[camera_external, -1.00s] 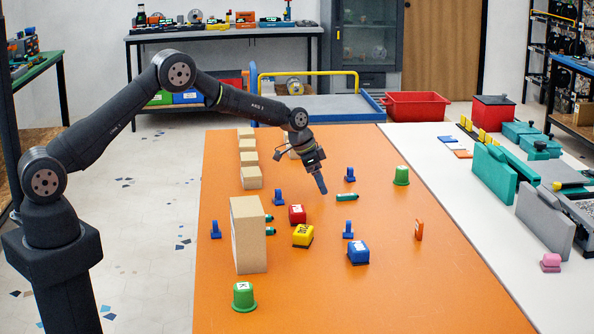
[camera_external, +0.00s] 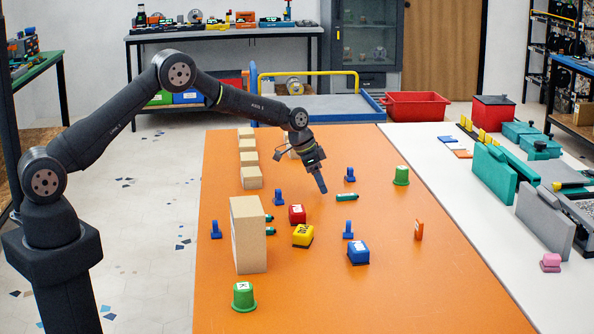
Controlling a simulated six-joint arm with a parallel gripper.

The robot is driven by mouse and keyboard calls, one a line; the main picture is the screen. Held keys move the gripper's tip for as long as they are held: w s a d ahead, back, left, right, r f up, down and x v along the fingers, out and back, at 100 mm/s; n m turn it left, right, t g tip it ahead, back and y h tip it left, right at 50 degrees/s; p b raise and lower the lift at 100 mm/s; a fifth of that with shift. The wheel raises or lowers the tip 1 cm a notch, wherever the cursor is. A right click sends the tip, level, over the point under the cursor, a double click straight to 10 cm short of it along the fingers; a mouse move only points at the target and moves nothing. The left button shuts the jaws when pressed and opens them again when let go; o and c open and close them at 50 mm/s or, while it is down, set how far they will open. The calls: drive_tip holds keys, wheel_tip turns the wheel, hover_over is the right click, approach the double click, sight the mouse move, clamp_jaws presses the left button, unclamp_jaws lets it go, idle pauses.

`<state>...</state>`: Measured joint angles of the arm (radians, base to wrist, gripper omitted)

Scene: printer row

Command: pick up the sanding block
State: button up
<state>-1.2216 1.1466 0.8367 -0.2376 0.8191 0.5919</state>
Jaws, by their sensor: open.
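Three small blocks with dark undersides stand on the orange table: a red one (camera_external: 297,213), a yellow one (camera_external: 303,234) with dark marking, and a blue one (camera_external: 358,251) with a white label. They look like sanding blocks, but I cannot tell which one the task names. A pink block (camera_external: 551,261) sits apart on the white table at the right. My gripper (camera_external: 321,184) points down above the orange table, beyond the red block and slightly right of it. It is open, with nothing seen in it; its fingers overlap from this side.
A tall cardboard box (camera_external: 248,235) stands left of the blocks. A green cylinder (camera_external: 347,197) lies just right of my gripper. Blue upright pieces (camera_external: 348,229), green caps (camera_external: 401,176) and an orange piece (camera_external: 419,230) stand around. The orange table's front right is clear.

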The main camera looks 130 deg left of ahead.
drive_tip(key=w+d+r+n+h, duration=0.2)
drive_tip(key=w+d+r+n, duration=0.25)
drive_tip(key=w, duration=0.35)
drive_tip(key=w+d+r+n+h, duration=0.1)
drive_tip(key=w+d+r+n, duration=0.2)
drive_tip(key=w+d+n, duration=0.3)
drive_tip(key=n+h, duration=0.3)
drive_tip(key=n, duration=0.6)
approach(359, 245)
drive_tip(key=shift+m, duration=0.25)
drive_tip(key=x, duration=0.5)
drive_tip(key=shift+s+d+f, duration=0.15)
drive_tip(key=shift+s+f, duration=0.05)
drive_tip(key=shift+s, duration=0.05)
drive_tip(key=shift+w+x, duration=0.15)
drive_tip(key=shift+x, duration=1.15)
drive_tip(key=shift+w+x, duration=0.1)
drive_tip(key=shift+x, duration=1.25)
drive_tip(key=shift+r, duration=0.1)
drive_tip(key=c, duration=1.1)
drive_tip(key=shift+r, duration=0.1)
